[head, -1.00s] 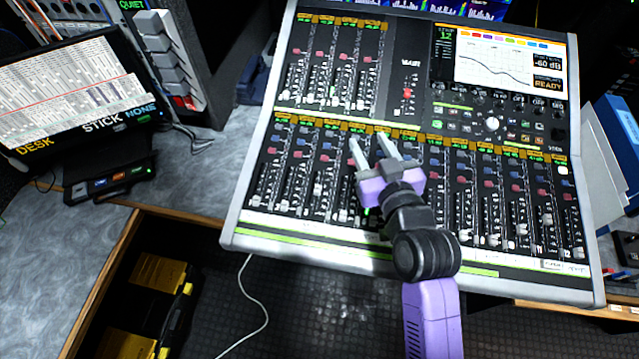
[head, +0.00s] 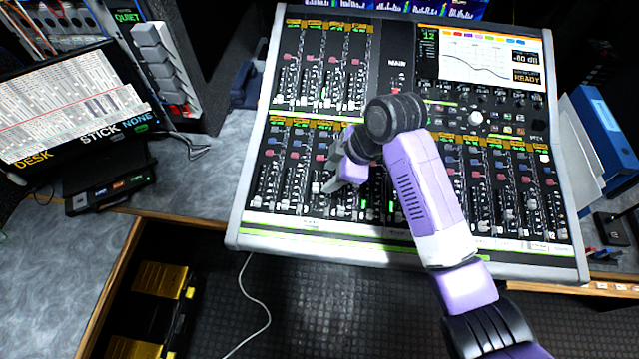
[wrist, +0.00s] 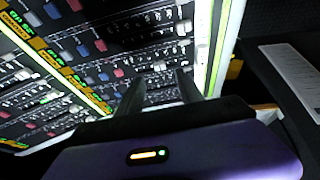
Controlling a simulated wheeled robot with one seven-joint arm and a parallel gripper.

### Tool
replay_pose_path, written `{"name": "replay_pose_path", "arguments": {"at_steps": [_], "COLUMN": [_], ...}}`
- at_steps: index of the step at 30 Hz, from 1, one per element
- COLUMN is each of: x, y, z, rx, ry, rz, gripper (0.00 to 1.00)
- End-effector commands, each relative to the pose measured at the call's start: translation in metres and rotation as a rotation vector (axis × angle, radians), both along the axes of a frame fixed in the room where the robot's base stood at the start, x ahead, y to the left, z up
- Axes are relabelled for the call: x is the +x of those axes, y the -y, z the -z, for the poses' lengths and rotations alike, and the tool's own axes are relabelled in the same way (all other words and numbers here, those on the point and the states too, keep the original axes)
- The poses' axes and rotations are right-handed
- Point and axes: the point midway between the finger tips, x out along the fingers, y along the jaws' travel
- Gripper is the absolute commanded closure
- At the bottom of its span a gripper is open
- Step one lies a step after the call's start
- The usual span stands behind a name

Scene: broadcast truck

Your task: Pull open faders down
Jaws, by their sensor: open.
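The mixing console (head: 236,215) fills the middle of the head view. Its lower bank of faders (head: 285,190) runs across the front, and a shorter upper bank (head: 325,75) lies at its back left. The small caps sit at differing heights; exact positions are hard to read. My gripper (head: 328,175) is open, with its fingers turned left over the left-middle of the lower bank. In the wrist view the gripper's two dark fingers (wrist: 158,88) stand apart over the fader rows (wrist: 155,68). I cannot tell whether they touch a cap. My arm hides faders in the middle and part of the main strip.
A console screen (head: 490,58) is at the back right. A tilted display (head: 70,105) and a small black box (head: 108,188) stand on the left desk. Papers and a blue binder (head: 605,130) are at right. An open drawer with yellow-black cases (head: 160,280) lies below left.

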Motion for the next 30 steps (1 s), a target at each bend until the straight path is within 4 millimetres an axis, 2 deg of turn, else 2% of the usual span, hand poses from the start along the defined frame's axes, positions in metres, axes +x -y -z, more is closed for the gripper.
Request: {"name": "replay_pose_path", "arguments": {"at_steps": [13,18,26,30], "x": [0.008,0.01,0.01,0.01], "y": [-0.024,-0.027,-0.028,-0.028], "z": [0.057,0.065,0.067,0.067], "rx": [-0.001,0.001,0.001,0.001], "ry": [-0.001,0.002,0.002,0.002], "rz": [0.002,0.003,0.004,0.004], "gripper": [0.56,0.56,0.56,0.84]}}
